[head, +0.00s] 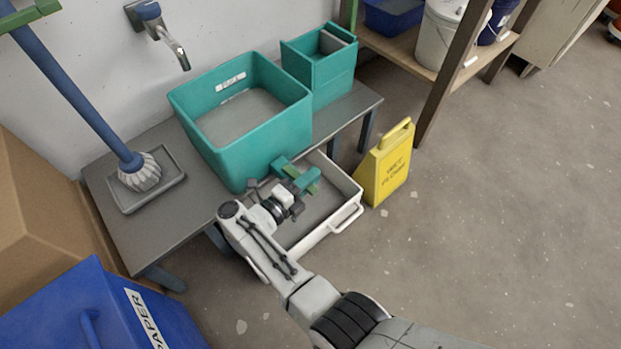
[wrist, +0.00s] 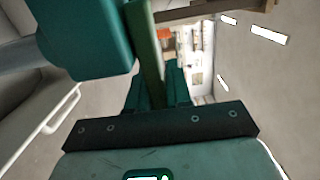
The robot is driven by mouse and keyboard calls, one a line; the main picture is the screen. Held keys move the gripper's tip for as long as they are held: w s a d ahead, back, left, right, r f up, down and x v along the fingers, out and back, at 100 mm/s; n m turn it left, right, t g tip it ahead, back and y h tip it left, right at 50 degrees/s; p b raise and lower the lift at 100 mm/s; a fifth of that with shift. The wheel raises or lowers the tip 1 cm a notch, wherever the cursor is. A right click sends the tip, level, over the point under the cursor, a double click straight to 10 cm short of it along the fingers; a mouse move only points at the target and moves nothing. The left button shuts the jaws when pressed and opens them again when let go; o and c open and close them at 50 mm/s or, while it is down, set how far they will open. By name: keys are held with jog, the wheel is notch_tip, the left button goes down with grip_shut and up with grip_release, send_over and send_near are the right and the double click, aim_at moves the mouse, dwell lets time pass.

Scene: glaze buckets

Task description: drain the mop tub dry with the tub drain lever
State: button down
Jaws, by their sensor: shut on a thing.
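The mop tub (head: 292,118) is an open teal box with a white label, standing on a grey bench. A flat grey surface shows inside; I cannot tell whether it is water or the bare floor. The tub drain lever (head: 313,188) is a green bar at the tub's lower front corner, beside a teal block. My gripper (head: 300,187) is at this lever, shut on it. In the wrist view the lever (wrist: 147,55) runs down between the dark teal fingers, close to the teal body at upper left (wrist: 80,35). The fingers hide the lever's gripped part.
A white tray with a handle (head: 345,218) sits below the lever. A smaller teal bin (head: 305,68) adjoins the tub. A yellow wet-floor sign (head: 386,165) stands right. A mop (head: 138,172), wall tap (head: 165,35) and blue paper bin (head: 85,310) are left. Floor at right is clear.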

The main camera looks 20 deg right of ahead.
dwell(0.3)
jog(key=c, duration=1.1)
grip_release()
jog(key=v, duration=1)
jog(key=shift+s+a, duration=0.1)
jog(key=shift+a, duration=0.3)
